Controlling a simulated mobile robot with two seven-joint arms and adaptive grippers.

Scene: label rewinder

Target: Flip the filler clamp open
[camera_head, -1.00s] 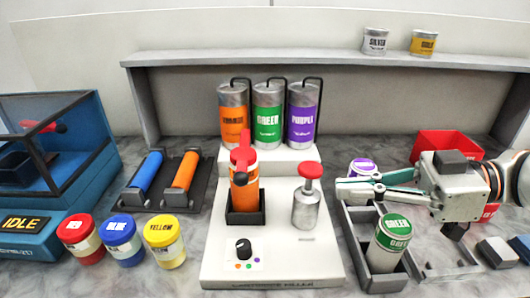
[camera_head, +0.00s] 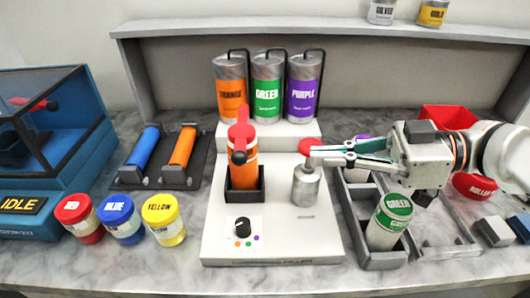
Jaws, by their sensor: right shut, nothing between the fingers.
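The filler (camera_head: 275,243) is a white base in the middle. The red filler clamp (camera_head: 240,135) stands over an orange cartridge (camera_head: 244,172) in a dark square holder (camera_head: 245,190). A dark round knob shows on the clamp's front. My right gripper (camera_head: 314,157) is shut and empty, pointing left. Its fingertips are beside or in front of the red-topped plunger (camera_head: 306,187), right of the clamp; I cannot tell if they touch it. My left gripper is out of view.
Orange, green and purple canisters (camera_head: 267,88) stand behind the filler. Red, blue and yellow jars (camera_head: 122,220) and a roller rack (camera_head: 163,175) are left. A grey tray (camera_head: 374,260) holding a green-labelled can (camera_head: 389,222) is right. A blue machine (camera_head: 60,150) is far left.

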